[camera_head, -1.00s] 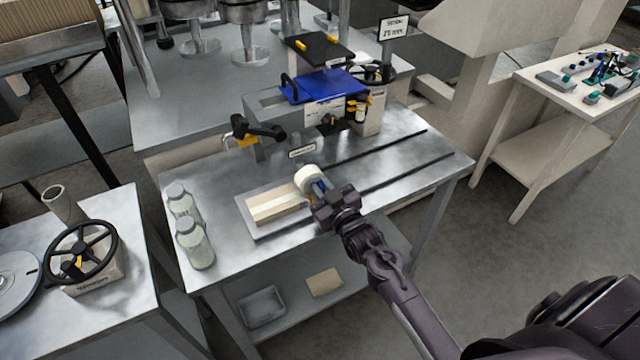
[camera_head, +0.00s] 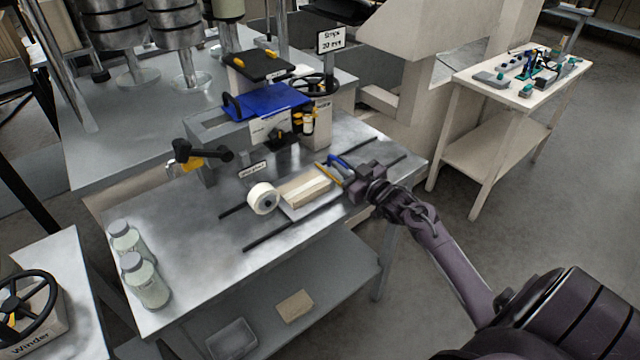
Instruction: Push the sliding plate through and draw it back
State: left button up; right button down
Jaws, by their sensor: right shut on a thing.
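The sliding plate (camera_head: 293,214) is a flat metal plate with a pale wooden block (camera_head: 305,190) on top. It lies on the slotted steel table, to the right of a white roll (camera_head: 262,198). My right gripper (camera_head: 346,173) is at the plate's right end, shut on it. Blue and yellow bars show between the gripper and the block. The exact contact is hidden by the gripper body. My left gripper is not in view.
A machine with a blue cover (camera_head: 268,101) and a black clamp handle (camera_head: 205,151) stands behind the plate. Two jars (camera_head: 146,281) stand at the table's front left. Dark slots (camera_head: 290,231) run along the table top. A side table (camera_head: 500,92) stands at the right.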

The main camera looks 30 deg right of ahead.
jog(key=d+b, duration=0.1)
jog(key=d, duration=0.3)
jog(key=d+b, duration=0.1)
jog(key=d, duration=0.2)
jog(key=shift+w+d+f+b, duration=0.1)
jog(key=shift+w+b, duration=0.2)
jog(key=shift+b, duration=0.05)
jog(key=shift+d+r, duration=0.25)
jog(key=shift+d, duration=0.15)
jog(key=c, duration=1.6)
grip_release()
jog(key=shift+d, duration=0.15)
jog(key=shift+o, duration=0.7)
jog(key=shift+d+f, duration=0.1)
jog(key=shift+f, duration=0.05)
